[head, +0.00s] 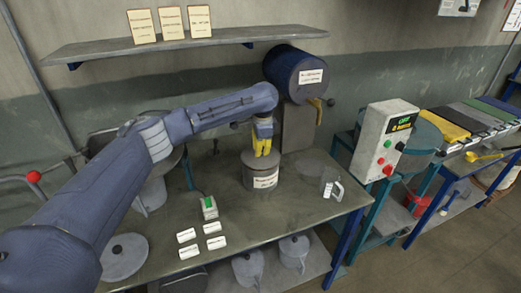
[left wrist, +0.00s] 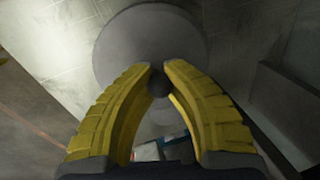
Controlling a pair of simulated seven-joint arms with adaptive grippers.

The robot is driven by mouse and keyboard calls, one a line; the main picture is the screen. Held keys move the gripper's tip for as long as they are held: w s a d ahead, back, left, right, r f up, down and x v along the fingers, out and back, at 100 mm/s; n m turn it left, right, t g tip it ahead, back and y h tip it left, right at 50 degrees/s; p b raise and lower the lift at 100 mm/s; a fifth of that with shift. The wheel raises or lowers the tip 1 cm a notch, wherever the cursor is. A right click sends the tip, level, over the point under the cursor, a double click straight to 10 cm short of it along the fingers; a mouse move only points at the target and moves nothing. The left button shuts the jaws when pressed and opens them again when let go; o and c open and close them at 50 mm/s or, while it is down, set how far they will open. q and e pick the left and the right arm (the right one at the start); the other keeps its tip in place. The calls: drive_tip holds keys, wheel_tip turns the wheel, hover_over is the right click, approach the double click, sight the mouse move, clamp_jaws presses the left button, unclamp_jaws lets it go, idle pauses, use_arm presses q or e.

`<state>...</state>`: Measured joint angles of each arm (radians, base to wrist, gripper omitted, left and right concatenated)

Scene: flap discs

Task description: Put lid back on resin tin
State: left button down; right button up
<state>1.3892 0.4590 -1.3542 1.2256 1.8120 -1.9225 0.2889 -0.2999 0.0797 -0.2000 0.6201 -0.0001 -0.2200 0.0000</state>
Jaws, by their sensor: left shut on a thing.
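The resin tin (head: 262,180), a grey can with a white label, stands upright on the workbench. Its lid is a grey disc (left wrist: 130,35) with a dark knob (left wrist: 158,85), seen in the left wrist view. My left gripper (head: 262,152) points down over the tin, its yellow fingers shut on the lid's knob. In the head view the lid sits at the tin's top, and I cannot tell whether it is fully seated. In the wrist view the fingertips (left wrist: 158,68) close around the knob, and the lid hides the tin's mouth. My right gripper is not in view.
The workbench (head: 300,215) holds several white cards (head: 213,243), a small device with a green top (head: 209,207) and a clear mug-like item (head: 332,187). A control box (head: 384,140) is at the right.

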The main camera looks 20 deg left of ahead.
use_arm(q)
drive_tip(key=shift+f, duration=0.1)
idle(0.8)
drive_tip(key=c, duration=0.8)
unclamp_jaws()
drive_tip(key=shift+r, duration=3.5)
clamp_jaws()
drive_tip(key=shift+f, duration=2.8)
